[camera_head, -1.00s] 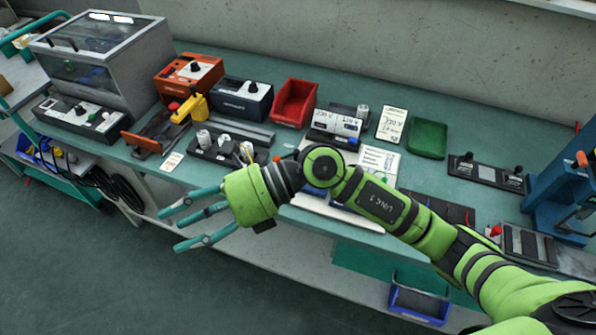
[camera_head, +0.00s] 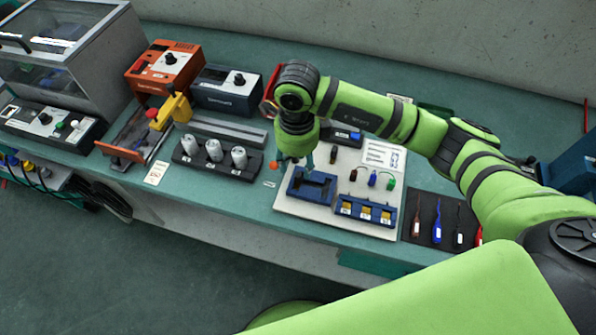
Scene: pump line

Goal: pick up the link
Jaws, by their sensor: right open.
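My right gripper (camera_head: 296,164) points down over the back left part of a white board (camera_head: 286,208) on the bench. It is open, and its teal fingers are partly hidden by its green body. A dark blue fixture (camera_head: 312,188) lies on the board just below and in front of the fingers. I cannot single out the link; it may be hidden by the gripper or be among the small parts. My left gripper is not in view.
A blue tray (camera_head: 343,221) with yellow compartments sits at the board's front. A black holder (camera_head: 182,155) with three metal cylinders stands left. A dark mat (camera_head: 427,236) with several tools lies right. Orange (camera_head: 163,66) and dark blue (camera_head: 226,90) boxes stand behind.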

